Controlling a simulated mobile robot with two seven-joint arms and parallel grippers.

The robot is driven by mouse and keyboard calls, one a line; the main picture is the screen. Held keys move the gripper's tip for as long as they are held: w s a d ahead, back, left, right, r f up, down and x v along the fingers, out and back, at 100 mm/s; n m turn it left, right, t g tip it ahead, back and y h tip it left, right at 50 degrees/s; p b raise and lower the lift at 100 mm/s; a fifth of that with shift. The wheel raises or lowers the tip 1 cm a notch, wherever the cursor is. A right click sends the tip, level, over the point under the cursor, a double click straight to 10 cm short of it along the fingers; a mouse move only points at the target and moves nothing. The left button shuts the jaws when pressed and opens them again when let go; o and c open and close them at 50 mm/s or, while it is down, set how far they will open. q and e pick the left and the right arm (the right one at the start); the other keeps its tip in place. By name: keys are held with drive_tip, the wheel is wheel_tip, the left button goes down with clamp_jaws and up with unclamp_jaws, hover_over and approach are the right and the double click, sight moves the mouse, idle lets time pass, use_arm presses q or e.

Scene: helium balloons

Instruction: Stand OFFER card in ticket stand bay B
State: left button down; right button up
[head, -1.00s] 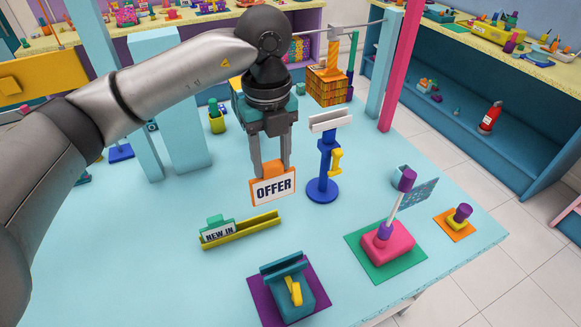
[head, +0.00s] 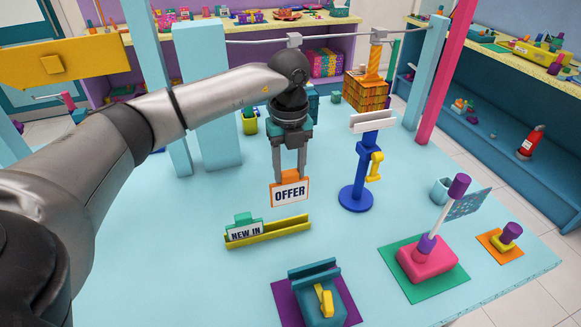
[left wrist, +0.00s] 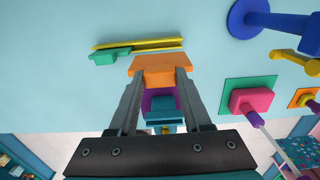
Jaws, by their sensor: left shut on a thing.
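My left gripper (head: 290,168) is shut on the OFFER card (head: 290,193), a white card with an orange back and dark letters. It holds the card upright above the table, apart from the yellow ticket stand (head: 285,228). In the head view the card appears above the stand's right half. A NEW IN card (head: 244,232) with a green back stands in the stand's left part. The right part looks empty; no bay letters are readable. In the left wrist view the card's orange edge (left wrist: 160,66) is between the fingers, beside the yellow stand (left wrist: 158,43). My right gripper is not in view.
A blue post with a white top (head: 357,190) stands right of the card. A teal block with a yellow lever (head: 318,298) sits on a purple mat in front. A pink base (head: 427,262) with a leaning rod is at right. Table between them is clear.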

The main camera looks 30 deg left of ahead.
sight(290, 202)
use_arm(q)
drive_tip(key=shift+f+b, duration=2.15)
drive_tip(key=shift+f, duration=1.35)
drive_tip(key=shift+p, duration=0.4)
drive_tip(key=shift+f+b, duration=0.95)
drive_tip(key=shift+f, duration=0.7)
drive_tip(key=shift+c, duration=1.4)
unclamp_jaws()
wheel_tip(290, 202, up, 15)
drive_tip(key=shift+r+p, duration=0.15)
drive_tip(key=shift+p, duration=0.3)
